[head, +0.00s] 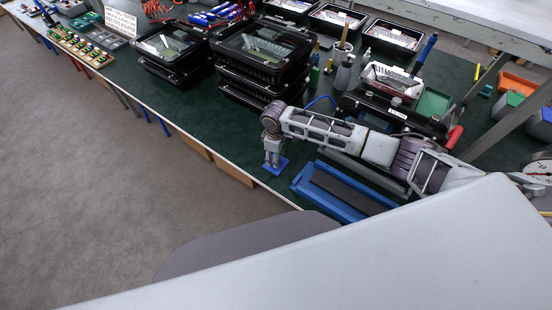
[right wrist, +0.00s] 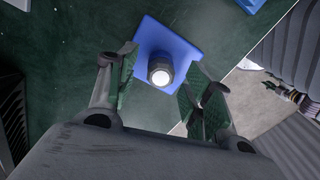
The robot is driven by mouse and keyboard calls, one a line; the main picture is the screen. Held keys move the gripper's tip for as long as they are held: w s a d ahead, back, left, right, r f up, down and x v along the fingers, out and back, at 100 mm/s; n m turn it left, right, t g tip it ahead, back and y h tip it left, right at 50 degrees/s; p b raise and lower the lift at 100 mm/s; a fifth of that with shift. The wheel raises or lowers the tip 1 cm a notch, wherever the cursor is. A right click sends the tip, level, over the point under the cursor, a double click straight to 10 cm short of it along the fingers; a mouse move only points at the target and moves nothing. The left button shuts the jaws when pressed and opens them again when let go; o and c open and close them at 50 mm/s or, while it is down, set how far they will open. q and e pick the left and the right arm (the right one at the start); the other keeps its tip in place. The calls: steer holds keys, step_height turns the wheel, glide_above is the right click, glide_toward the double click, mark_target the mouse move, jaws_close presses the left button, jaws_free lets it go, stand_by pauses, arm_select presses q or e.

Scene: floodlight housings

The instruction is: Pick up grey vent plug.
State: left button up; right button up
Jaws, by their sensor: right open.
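The grey vent plug (right wrist: 160,68) shows in the right wrist view as a dark grey, round piece with a bright white end. It stands on a small blue square plate (right wrist: 178,43), which also shows in the head view (head: 281,169) near the table's front edge. My right gripper (head: 272,160) points down over the plate. In the right wrist view its fingers (right wrist: 162,78) are open, one on each side of the plug, with visible gaps. In the head view the plug is hidden by the gripper. My left gripper is not in view.
A long blue tray (head: 306,190) lies just right of the plate. Stacked black housings (head: 262,55) stand behind and left of my right arm. Green table surface (head: 205,108) is clear left of the gripper.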

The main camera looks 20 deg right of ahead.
stand_by(0.3)
steer(key=c, duration=0.9)
steer(key=shift+c, duration=0.2)
steer(key=shift+r, duration=0.2)
step_height(320, 180, up, 10)
steer(key=shift+f+b, duration=0.15)
steer(key=shift+b, duration=0.2)
